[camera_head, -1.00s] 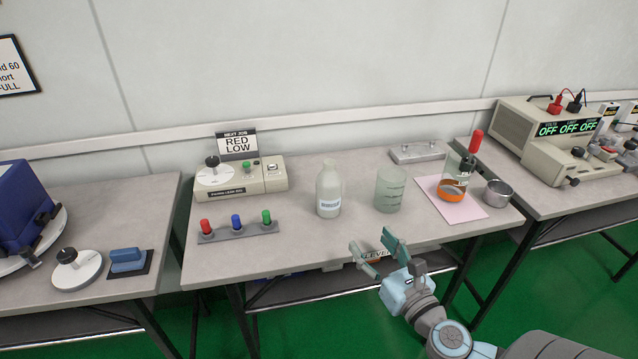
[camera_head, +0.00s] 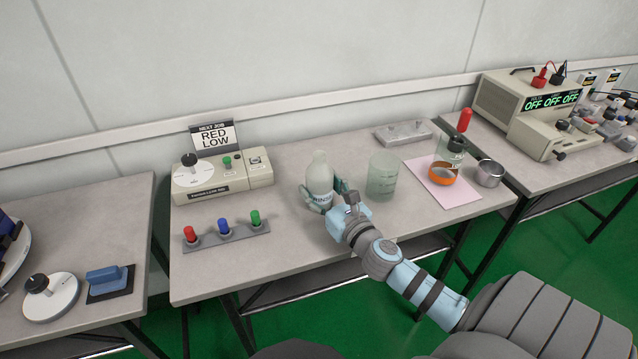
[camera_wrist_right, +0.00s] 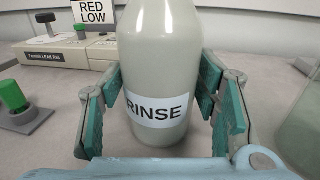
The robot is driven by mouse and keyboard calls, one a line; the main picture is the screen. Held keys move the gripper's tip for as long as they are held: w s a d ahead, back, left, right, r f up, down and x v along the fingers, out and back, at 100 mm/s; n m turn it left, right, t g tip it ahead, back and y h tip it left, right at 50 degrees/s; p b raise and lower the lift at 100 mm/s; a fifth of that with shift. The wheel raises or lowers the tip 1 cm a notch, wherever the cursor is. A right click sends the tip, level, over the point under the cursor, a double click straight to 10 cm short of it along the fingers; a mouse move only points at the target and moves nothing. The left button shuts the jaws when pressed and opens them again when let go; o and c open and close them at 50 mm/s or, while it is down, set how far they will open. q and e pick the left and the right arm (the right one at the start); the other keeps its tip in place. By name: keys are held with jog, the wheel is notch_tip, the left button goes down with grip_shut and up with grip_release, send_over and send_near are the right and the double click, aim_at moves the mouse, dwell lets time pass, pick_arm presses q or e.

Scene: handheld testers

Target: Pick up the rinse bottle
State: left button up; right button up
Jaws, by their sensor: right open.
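The rinse bottle (camera_head: 319,176) is a pale, cloudy bottle with a white label, standing upright on the middle table. In the right wrist view the bottle (camera_wrist_right: 160,60) fills the centre and its label reads RINSE. My right gripper (camera_head: 328,198) is open, with its green-padded fingers on either side of the bottle. In the right wrist view the right gripper (camera_wrist_right: 162,110) has a gap between the left finger and the bottle; the right finger is very close to the bottle, and I cannot tell if it touches. My left gripper is not in view.
A clear beaker (camera_head: 383,177) stands just right of the bottle. A rack with red, blue and green plugs (camera_head: 226,236) lies at left front, and a tester (camera_head: 222,178) stands behind it. A pink sheet (camera_head: 462,193) and a metal cup (camera_head: 490,173) are at right.

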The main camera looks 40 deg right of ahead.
aim_at(312, 178)
jog(key=w, duration=0.4)
jog(key=shift+w+d, duration=0.1)
jog(key=shift+d, duration=0.15)
jog(key=c, duration=1.3)
jog(key=shift+r, duration=0.1)
grip_shut()
